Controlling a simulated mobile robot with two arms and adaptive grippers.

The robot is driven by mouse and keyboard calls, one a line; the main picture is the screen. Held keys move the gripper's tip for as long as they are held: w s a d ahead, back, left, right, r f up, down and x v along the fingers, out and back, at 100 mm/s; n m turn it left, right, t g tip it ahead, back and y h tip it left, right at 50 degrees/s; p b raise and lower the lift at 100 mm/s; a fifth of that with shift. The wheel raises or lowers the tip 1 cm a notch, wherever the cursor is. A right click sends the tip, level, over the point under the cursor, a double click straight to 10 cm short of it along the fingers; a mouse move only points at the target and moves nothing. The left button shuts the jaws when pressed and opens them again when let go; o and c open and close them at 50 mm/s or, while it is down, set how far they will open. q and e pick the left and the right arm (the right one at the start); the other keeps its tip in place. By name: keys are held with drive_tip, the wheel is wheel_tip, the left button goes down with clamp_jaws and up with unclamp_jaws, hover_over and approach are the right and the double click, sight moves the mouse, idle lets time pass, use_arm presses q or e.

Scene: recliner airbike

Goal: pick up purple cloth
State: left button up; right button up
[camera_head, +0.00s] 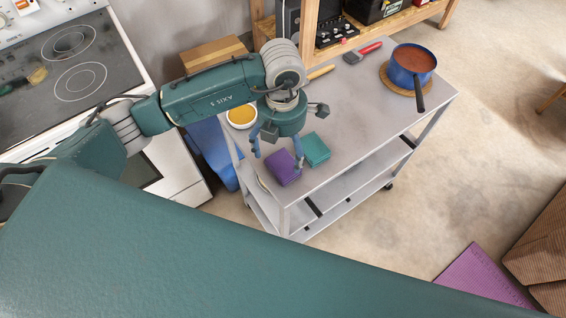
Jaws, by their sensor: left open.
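A folded purple cloth (282,168) lies on the top of a grey metal cart (340,150), near its front left edge. A folded teal cloth (314,149) lies just to its right. My left gripper (277,149) hangs over the cart top by the purple cloth, with its fingers spread and nothing seen between them. One finger is left of the cloth and the other is by its right side; I cannot tell whether they touch it. My right gripper is not in view.
A blue pot (411,66) with reddish contents stands on a round board at the cart's far right. A red-handled brush (362,53) lies nearby. A bowl of yellow contents (241,116) is left of my gripper. A stove (70,60) stands at left.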

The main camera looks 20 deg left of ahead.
sight(283, 163)
use_arm(q)
wheel_tip(283, 163, down, 6)
drive_tip(key=shift+s+d+r+p, duration=0.15)
drive_tip(key=shift+r+p, duration=0.05)
drive_tip(key=shift+p, duration=0.95)
drive_tip(key=shift+f, duration=0.2)
drive_tip(key=c, duration=1.2)
